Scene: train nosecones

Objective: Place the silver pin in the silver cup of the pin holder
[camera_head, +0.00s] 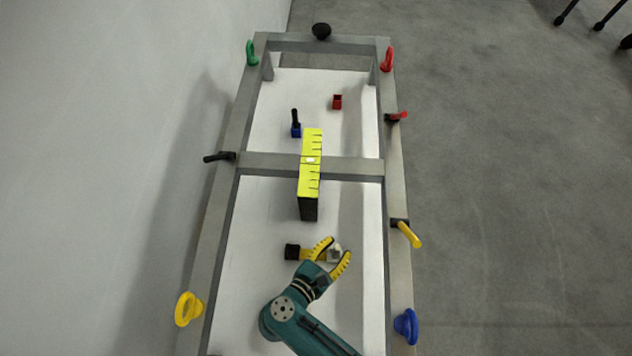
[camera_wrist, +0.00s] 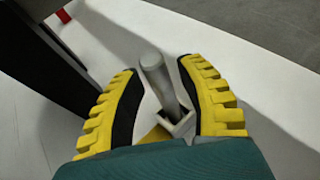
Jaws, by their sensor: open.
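The silver pin (camera_wrist: 156,75) is a grey rod between my fingers in the wrist view. Its lower end meets the square silver cup (camera_wrist: 182,127) and appears to be inside it, with the pin leaning in the picture. The yellow part of the pin holder (camera_wrist: 155,135) shows beside the cup. In the head view, the pin holder's black cup (camera_head: 292,252) is at its left end; my fingers partly cover the rest. My gripper (camera_head: 338,246) is open around the pin, with a visible gap on each side (camera_wrist: 160,72).
Farther back are a blue cup (camera_head: 296,132) with a black pin and a red cup (camera_head: 337,102). Grey rails with coloured rings and hooks border the white surface, which is clear toward the right.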

